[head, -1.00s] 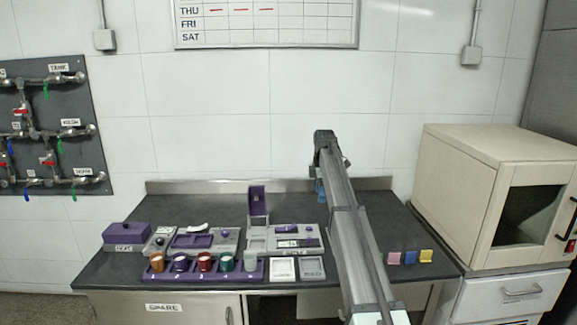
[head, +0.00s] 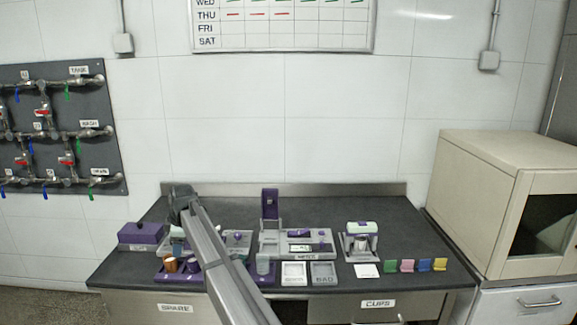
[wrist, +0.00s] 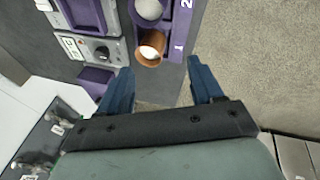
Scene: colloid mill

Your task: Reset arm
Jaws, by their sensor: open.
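My gripper (wrist: 160,75) is open in the wrist view, its two blue fingers apart with nothing between them. Past the fingertips lies the end of the purple cup rack (wrist: 172,55), with a copper cup (wrist: 150,50) in the slot marked 1 and a grey-looking cup (wrist: 148,9) in the slot marked 2. In the head view my arm reaches over the left part of the counter and hides part of the rack. The fingers cannot be made out clearly there.
A purple box (head: 141,233) stands at the counter's left. A grey-and-purple station (head: 297,241) is mid-counter, with a white-and-grey machine (head: 360,240) right of it. Several coloured cards (head: 423,265) stand further right, beside a beige cabinet (head: 480,200). The back right counter is clear.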

